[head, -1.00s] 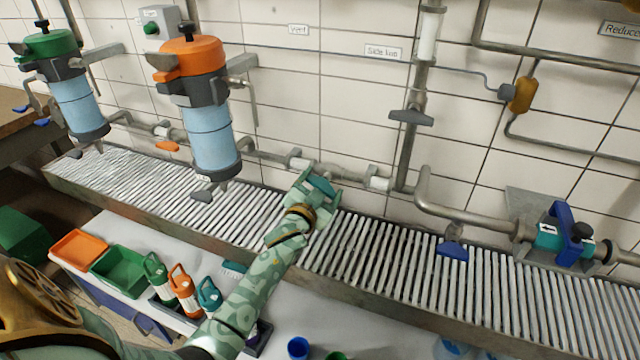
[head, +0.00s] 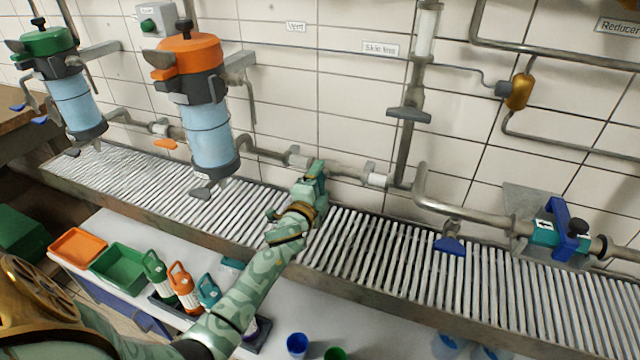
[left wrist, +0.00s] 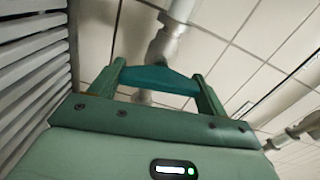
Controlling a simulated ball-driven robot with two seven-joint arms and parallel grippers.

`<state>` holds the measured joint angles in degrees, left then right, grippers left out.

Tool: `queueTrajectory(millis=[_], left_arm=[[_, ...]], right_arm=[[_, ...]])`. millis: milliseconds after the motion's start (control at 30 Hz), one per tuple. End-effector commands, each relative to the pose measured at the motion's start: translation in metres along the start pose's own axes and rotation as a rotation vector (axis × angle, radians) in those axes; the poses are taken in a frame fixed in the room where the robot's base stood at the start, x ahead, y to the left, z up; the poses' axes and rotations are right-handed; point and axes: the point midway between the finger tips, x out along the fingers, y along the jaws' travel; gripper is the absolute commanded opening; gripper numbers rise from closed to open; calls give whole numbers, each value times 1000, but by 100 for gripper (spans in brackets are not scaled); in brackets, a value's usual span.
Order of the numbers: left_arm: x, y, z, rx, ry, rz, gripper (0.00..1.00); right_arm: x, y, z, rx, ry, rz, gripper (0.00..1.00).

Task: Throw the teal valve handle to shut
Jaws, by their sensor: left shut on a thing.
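My left gripper (head: 314,180) is at the pipe along the wall, above the grated trough. In the left wrist view the teal valve handle (left wrist: 158,79) spans between the two green fingers of my left gripper (left wrist: 160,84), which is shut on it. Behind the handle is a pale grey pipe fitting (left wrist: 163,46). In the head view the gripper hides most or all of the handle, so its exact angle to the pipe is hard to tell there. My right gripper is not in view.
An orange-topped filter housing (head: 207,125) hangs left of my gripper, with a small orange handle (head: 165,144) farther left. A blue handle (head: 450,245) and a grey handle (head: 409,115) are on pipes to the right. Bottles and bins stand on the bench below.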

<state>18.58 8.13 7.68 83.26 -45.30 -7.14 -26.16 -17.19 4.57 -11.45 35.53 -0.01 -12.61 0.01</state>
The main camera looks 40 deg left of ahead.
Motion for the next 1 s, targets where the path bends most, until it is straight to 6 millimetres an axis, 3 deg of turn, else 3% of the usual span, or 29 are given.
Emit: queueTrajectory(millis=[400, 900, 933, 1000], left_arm=[[-1, 3, 0, 166, 1, 4, 53], [-1, 3, 0, 187, 0, 5, 54], [-1, 3, 0, 186, 0, 5, 82], [-1, 3, 0, 185, 0, 4, 98]], right_arm=[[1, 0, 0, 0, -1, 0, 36], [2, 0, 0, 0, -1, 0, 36], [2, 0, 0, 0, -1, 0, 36], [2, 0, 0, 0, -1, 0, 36]])
